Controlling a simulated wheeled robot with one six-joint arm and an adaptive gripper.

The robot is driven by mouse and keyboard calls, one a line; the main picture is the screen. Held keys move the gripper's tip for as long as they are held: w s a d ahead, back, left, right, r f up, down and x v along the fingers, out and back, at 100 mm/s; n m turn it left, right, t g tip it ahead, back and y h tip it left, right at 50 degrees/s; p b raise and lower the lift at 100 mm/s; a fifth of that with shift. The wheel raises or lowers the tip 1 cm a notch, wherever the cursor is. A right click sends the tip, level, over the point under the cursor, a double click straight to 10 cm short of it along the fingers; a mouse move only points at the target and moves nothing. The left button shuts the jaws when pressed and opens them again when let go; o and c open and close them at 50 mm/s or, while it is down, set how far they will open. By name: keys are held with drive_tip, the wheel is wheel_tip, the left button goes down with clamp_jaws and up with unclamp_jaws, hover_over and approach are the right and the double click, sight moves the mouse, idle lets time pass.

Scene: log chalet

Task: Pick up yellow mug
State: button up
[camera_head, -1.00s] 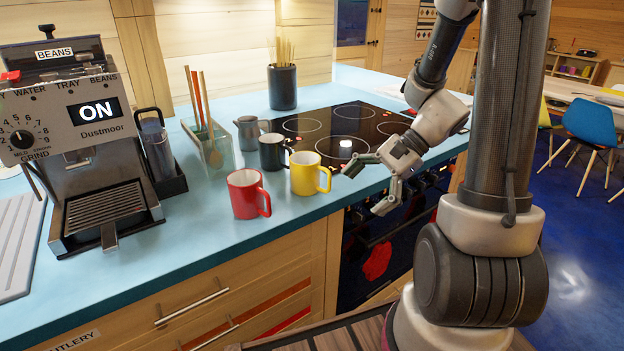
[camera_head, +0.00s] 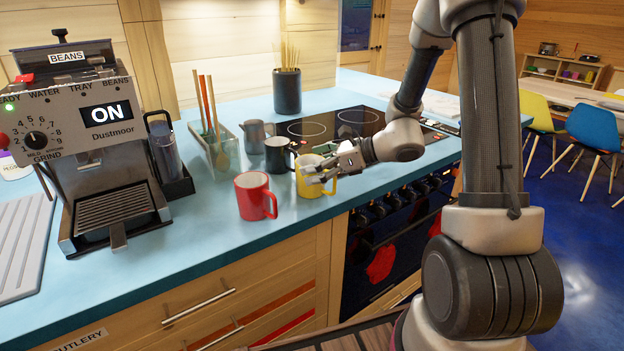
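The yellow mug (camera_head: 313,187) stands upright on the blue counter, just right of the red mug. My gripper (camera_head: 318,172) is at the mug's right side, with its fingers reaching left across the upper part and handle side of the mug. The fingers look spread apart. I cannot tell whether the fingers touch the mug.
A red mug (camera_head: 254,196) stands close on the left. A black mug (camera_head: 277,155) and a grey pitcher (camera_head: 256,137) stand behind. A coffee machine (camera_head: 95,150) is at the left. The cooktop (camera_head: 330,123) lies behind my arm. The front counter strip is clear.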

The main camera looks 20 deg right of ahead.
drive_tip(key=shift+w+a+f, duration=0.1)
drive_tip(key=shift+a, duration=0.05)
drive_tip(key=c, duration=1.3)
